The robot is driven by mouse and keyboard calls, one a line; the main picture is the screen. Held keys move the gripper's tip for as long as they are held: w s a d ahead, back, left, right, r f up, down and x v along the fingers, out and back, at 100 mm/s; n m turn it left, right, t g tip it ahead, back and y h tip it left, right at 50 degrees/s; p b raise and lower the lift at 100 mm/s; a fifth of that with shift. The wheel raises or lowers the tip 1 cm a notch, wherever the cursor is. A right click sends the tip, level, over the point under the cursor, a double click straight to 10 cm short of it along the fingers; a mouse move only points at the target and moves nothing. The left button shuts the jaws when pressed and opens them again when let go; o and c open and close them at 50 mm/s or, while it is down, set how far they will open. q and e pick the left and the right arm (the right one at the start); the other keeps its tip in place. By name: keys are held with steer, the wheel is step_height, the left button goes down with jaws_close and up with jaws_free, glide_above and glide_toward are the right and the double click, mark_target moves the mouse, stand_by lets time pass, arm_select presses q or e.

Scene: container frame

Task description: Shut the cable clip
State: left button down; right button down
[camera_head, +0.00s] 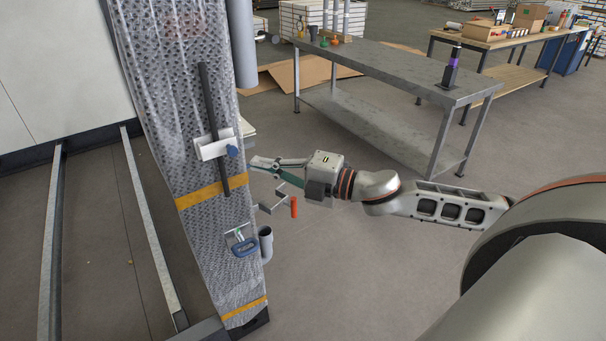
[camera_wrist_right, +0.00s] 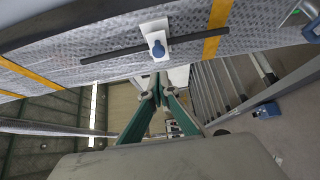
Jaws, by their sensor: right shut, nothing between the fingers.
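The white cable clip (camera_head: 208,150) with a blue knob (camera_head: 232,152) sits around a dark straight cable (camera_head: 207,100) on the grey, bubble-textured frame post. I cannot tell whether the clip is open or shut. In the right wrist view the clip (camera_wrist_right: 154,27) is above the fingertips, its blue knob (camera_wrist_right: 156,47) facing my gripper. My right gripper (camera_head: 254,164) is shut and empty, just right of and slightly below the clip, apparently apart from it. It also shows in the wrist view (camera_wrist_right: 160,92) with its green fingers converging. My left gripper is not in view.
Below the gripper, a bracket with an orange-red handle (camera_head: 294,207) sticks out from the post. A blue-handled latch (camera_head: 244,248) and a grey tube (camera_head: 266,243) are lower down. A metal workbench (camera_head: 400,75) stands behind my right arm.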

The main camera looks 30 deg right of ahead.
steer(key=w+d+b+v, duration=0.1)
steer(key=v, duration=0.7)
steer(key=shift+d+f, duration=0.15)
steer(key=shift+d, duration=0.05)
steer(key=shift+w, duration=0.1)
steer(key=s+d+f+m+h, duration=0.1)
steer(key=s+f+m+h, duration=0.15)
steer(key=f+m, duration=0.6)
steer(key=s+d+f+m+h, duration=0.15)
steer(key=f+m+h, duration=0.25)
steer(key=f, duration=0.9)
steer(key=s+a+f+m+g, duration=0.2)
steer(key=s+a+f+m, duration=0.2)
steer(key=f, duration=0.5)
steer(key=s+a+f+m+g+h, duration=0.1)
steer(key=s+a+f+m, duration=0.3)
steer(key=s+a+f, duration=0.4)
steer(key=shift+a+f+g, duration=0.5)
steer(key=shift+a+f, duration=0.2)
steer(key=shift+a, duration=0.15)
